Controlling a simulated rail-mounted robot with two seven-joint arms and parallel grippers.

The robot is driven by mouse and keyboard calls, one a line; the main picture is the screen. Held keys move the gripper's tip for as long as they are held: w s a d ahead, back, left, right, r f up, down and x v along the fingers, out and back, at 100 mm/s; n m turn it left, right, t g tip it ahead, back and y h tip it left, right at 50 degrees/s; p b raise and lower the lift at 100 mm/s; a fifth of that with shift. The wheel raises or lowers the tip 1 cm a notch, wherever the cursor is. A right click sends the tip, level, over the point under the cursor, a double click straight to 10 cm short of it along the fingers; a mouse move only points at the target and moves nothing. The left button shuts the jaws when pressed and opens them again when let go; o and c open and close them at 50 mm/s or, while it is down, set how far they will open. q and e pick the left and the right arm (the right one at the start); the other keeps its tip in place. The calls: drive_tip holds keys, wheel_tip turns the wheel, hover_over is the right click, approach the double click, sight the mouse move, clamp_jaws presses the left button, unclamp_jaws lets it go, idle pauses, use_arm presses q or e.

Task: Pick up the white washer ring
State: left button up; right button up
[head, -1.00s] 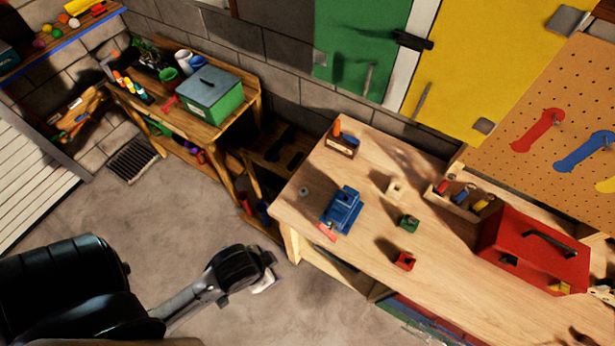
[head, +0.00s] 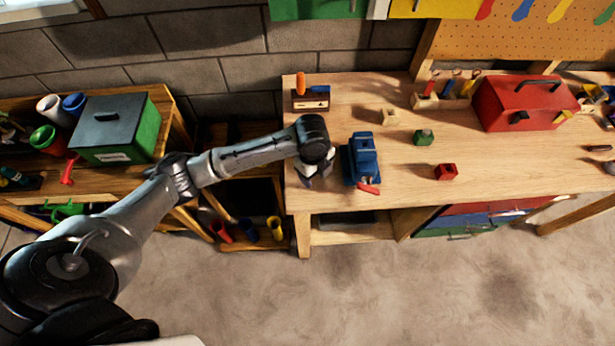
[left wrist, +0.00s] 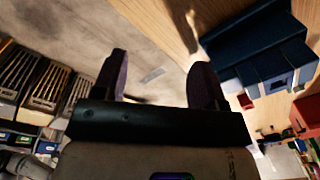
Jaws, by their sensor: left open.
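My right gripper is out of view.
A small wooden box (head: 311,99) stands behind the gripper. A red toolbox (head: 490,103) is farther right. A lower shelf with a green box (head: 110,145) is left.

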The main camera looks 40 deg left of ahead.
use_arm(q)
drive_tip(key=w+a+m+b, duration=0.2)
drive_tip(key=w+a+b, duration=0.1)
drive_tip(key=w+a, duration=0.25)
drive_tip(key=shift+g+y, duration=0.3)
drive_tip(key=f, duration=0.7)
drive_tip(key=shift+s+a, duration=0.35)
drive_tip(key=shift+s, duration=0.05)
drive_tip(key=f, duration=0.4)
drive_tip(key=shift+w+a, duration=0.1)
drive_tip(key=shift+w, duration=0.2)
drive_tip(key=shift+f, duration=0.55)
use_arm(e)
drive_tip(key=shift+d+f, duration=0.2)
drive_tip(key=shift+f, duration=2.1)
use_arm(q)
drive_tip(key=c, duration=1)
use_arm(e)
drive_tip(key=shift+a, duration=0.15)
